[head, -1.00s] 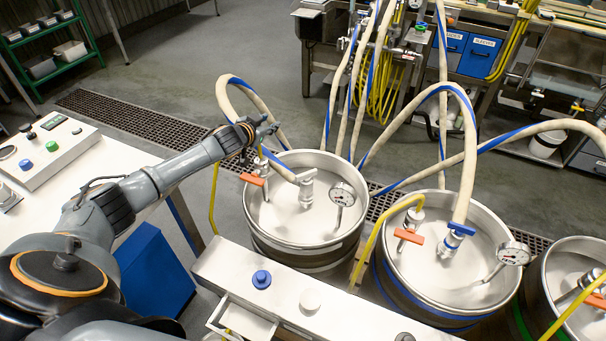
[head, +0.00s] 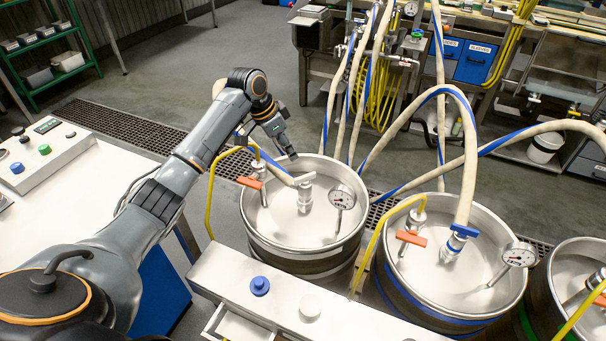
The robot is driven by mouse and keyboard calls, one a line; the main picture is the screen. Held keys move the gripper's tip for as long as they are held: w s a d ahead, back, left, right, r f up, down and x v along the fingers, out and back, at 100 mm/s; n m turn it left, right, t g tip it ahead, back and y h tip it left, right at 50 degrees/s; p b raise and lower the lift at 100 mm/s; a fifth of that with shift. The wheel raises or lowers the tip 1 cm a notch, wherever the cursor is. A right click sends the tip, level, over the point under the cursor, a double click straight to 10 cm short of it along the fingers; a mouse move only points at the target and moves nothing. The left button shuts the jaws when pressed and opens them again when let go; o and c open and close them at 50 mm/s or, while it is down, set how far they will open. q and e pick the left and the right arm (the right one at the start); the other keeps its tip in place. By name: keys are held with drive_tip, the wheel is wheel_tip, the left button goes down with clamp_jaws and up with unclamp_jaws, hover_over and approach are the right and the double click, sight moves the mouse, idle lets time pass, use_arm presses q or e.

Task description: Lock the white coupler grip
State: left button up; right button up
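The white coupler grip (head: 301,179) sits on top of the metal coupler (head: 305,198) in the middle of the left keg (head: 283,222). A pale hose with a blue stripe runs into it from the upper left. My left gripper (head: 290,155) is above the far rim of this keg, pointing down, just up and left of the grip. It looks apart from the grip. Its fingers are seen edge-on, so I cannot tell whether they are open. The middle keg (head: 446,262) has a similar coupler with a blue grip (head: 463,231). My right gripper is out of view.
A gauge (head: 342,197) and an orange lever (head: 249,183) stand on the left keg beside the coupler. Hoses loop overhead to the right. A white panel with a blue knob (head: 260,286) lies in front. A third keg stands at right.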

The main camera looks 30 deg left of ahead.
sight(305, 175)
use_arm(q)
drive_tip(key=x, duration=1.2)
drive_tip(key=shift+f, duration=0.3)
clamp_jaws()
